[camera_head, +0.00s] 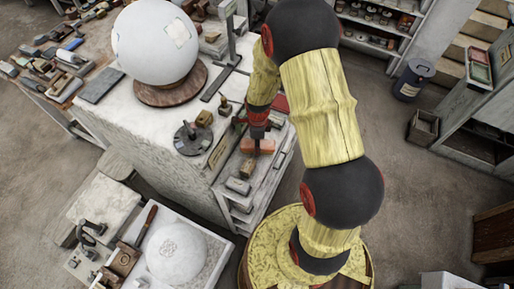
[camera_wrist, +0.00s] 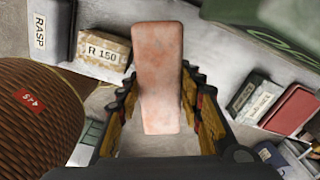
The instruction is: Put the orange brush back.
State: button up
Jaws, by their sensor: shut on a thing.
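The orange brush (camera_wrist: 158,75) shows in the wrist view as a long, pale orange block between the fingers of my gripper (camera_wrist: 160,88). The fingers are closed against its two long sides. In the head view my gripper (camera_head: 257,127) points down over the right side of the bench. The orange brush (camera_head: 262,146) is just under the gripper there. Bristles are not visible. I cannot tell whether its underside touches the surface below.
An R 150 block (camera_wrist: 101,49) and a dark block marked RASP (camera_wrist: 48,25) lie left of the brush. A red block (camera_wrist: 291,110) lies right. In the head view, a big white sphere (camera_head: 155,42) and a dark disc (camera_head: 192,140) stand on the bench.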

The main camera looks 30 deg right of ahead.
jog(key=shift+w+d+f, duration=0.1)
jog(key=shift+w+f, duration=0.35)
jog(key=shift+f, duration=1.65)
jog(key=shift+f, duration=0.15)
jog(key=o, duration=1.2)
jog(key=shift+o, duration=0.2)
